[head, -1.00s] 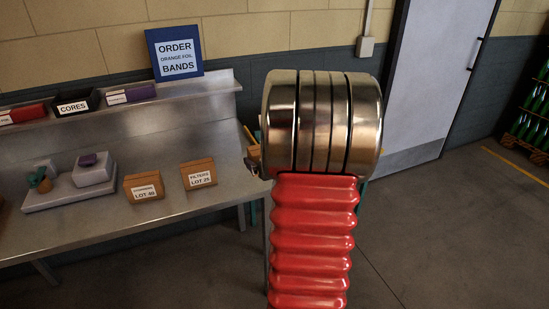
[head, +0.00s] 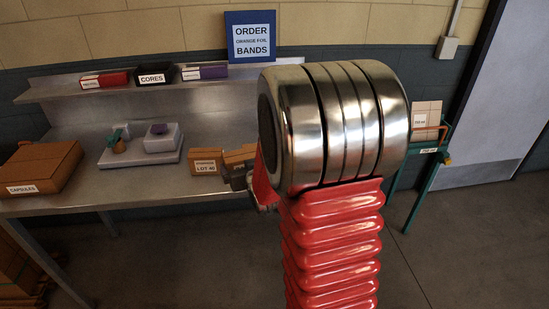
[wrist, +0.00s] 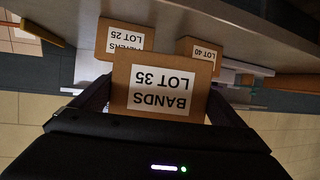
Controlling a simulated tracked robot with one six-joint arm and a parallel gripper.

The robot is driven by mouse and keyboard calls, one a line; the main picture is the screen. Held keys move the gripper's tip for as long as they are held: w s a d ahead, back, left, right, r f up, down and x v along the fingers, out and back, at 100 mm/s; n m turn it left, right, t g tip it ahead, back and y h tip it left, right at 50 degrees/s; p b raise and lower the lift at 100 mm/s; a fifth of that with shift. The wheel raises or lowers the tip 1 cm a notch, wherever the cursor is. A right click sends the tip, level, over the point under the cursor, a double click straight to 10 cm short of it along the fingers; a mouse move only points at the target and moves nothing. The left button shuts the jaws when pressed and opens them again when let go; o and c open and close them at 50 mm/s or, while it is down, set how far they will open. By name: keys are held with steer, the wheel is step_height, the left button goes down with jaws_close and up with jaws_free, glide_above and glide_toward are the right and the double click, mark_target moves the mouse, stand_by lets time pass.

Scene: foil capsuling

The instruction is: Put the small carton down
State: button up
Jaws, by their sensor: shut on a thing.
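My gripper (wrist: 160,88) is shut on a small brown carton (wrist: 162,68) labelled BANDS LOT 35, which looks upside down in the wrist view. Beyond it stand two similar cartons on the metal bench: FILTERS LOT 25 (wrist: 122,37) and LOT 40 (wrist: 199,50). In the head view the LOT 40 carton (head: 207,162) stands near the bench front, with another carton (head: 240,154) beside it, partly covered by my arm. My arm hides most of the gripper there. I cannot tell whether the held carton touches the bench.
The bench (head: 165,198) also carries a large CAPSULES box (head: 40,166) at left and a grey scale-like block (head: 140,150). Bins, including CORES (head: 156,76), line the shelf above. A green stand (head: 425,165) with a carton (head: 427,115) is at right. Bare bench lies left of LOT 40.

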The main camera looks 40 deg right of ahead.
steer(key=w+a+n+y, duration=0.3)
steer(key=a+y, duration=0.1)
steer(key=a, duration=1.9)
steer(key=shift+a+f+n+t, duration=0.2)
steer(key=shift+a+n+t, duration=0.15)
steer(key=shift+n+t, duration=0.05)
steer(key=shift+s, duration=0.15)
